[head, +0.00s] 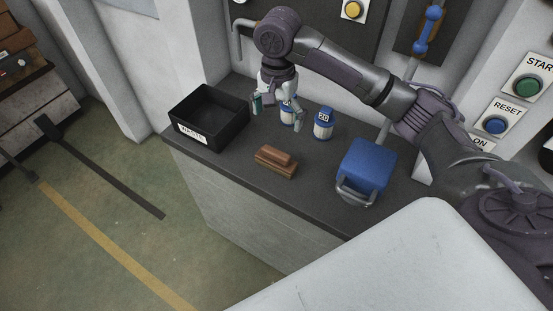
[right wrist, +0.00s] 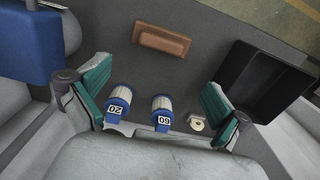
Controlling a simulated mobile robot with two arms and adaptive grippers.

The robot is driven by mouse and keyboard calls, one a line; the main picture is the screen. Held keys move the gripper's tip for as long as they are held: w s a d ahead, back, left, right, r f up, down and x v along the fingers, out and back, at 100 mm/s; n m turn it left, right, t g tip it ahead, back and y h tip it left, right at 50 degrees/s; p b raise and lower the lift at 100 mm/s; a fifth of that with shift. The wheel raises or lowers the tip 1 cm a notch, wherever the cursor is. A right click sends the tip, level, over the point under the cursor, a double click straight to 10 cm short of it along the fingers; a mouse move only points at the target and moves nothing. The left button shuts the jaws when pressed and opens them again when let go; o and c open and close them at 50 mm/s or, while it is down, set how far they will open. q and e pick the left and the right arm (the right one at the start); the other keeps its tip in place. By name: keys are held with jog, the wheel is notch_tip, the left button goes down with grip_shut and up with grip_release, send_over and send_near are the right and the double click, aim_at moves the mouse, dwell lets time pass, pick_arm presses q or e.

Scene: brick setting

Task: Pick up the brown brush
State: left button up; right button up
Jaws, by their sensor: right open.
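The brown brush (head: 276,162) lies on the dark counter, near its front edge, in the head view. It also shows at the top middle of the right wrist view (right wrist: 162,40). My right gripper (head: 278,113) is open and points down over the back of the counter, behind the brush and apart from it. Its green-padded fingers show wide apart in the right wrist view (right wrist: 152,95), with nothing held between them. My left gripper is not in view.
Two blue-capped bottles, marked 20 (head: 323,124) and 60 (right wrist: 162,112), stand close to my right gripper. A black bin (head: 222,124) is at the counter's left end. A blue container with a metal handle (head: 368,168) is to the right. Counter around the brush is clear.

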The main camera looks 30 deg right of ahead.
aim_at(276, 151)
notch_tip(276, 151, down, 8)
jog(key=shift+d+f+p, duration=0.1)
jog(key=shift+p, duration=0.35)
jog(key=shift+w+a+f+p, duration=0.15)
jog(key=shift+f+p, duration=0.55)
jog(key=shift+f, duration=1.95)
jog(key=c, duration=1)
jog(key=shift+r, duration=0.1)
notch_tip(276, 151, up, 10)
jog(key=shift+b, duration=0.75)
